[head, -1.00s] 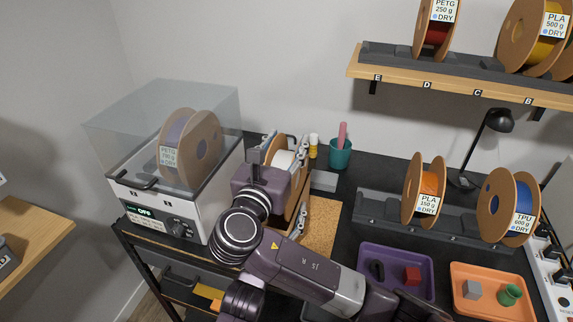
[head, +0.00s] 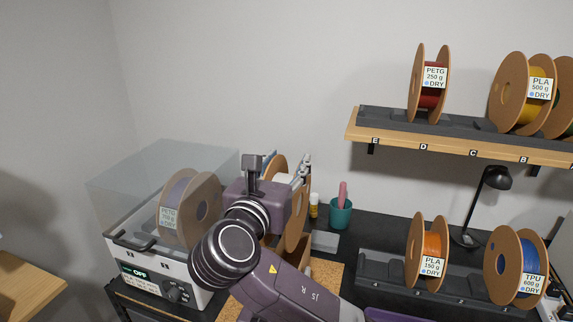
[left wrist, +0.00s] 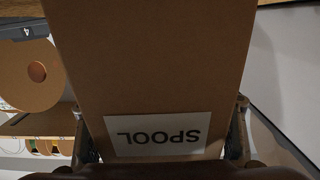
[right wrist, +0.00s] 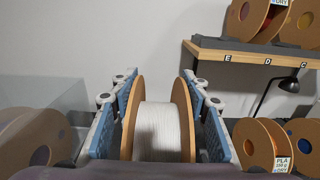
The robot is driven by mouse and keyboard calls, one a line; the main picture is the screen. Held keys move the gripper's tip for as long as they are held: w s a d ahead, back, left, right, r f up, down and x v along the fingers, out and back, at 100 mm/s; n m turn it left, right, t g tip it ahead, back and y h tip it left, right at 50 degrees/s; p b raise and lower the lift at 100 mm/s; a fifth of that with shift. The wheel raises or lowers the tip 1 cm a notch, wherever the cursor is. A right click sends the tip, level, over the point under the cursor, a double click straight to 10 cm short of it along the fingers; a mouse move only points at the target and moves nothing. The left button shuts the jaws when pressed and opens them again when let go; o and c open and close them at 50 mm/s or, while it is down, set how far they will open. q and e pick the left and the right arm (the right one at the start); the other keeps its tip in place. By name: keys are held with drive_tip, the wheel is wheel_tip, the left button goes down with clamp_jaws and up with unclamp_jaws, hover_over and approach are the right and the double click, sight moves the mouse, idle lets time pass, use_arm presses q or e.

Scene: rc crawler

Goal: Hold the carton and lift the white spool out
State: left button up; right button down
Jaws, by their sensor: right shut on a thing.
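The white spool (right wrist: 158,130), white filament between brown flanges, is upright between the two blue-grey fingers of my right gripper (right wrist: 160,85). The gripper is shut on it. In the head view my right gripper (head: 287,170) and wrist hide much of the spool (head: 297,218). The brown carton (left wrist: 150,60) fills the left wrist view, its SPOOL label (left wrist: 157,135) upside down. The fingers of my left gripper (left wrist: 162,125) flank the carton, one at each side; whether they press on it is unclear. My left gripper does not show in the head view.
A clear-lidded dryer (head: 150,255) with a spool inside stands at left. A teal cup (head: 341,214) is right of my right gripper. A rack (head: 385,270) with orange and blue spools stands further right, below a wall shelf (head: 400,138) with more spools and beside a black lamp (head: 497,178).

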use_arm(q)
drive_tip(key=shift+o, duration=0.9)
use_arm(e)
drive_tip(key=shift+r, duration=0.1)
use_arm(q)
drive_tip(key=shift+s, duration=0.1)
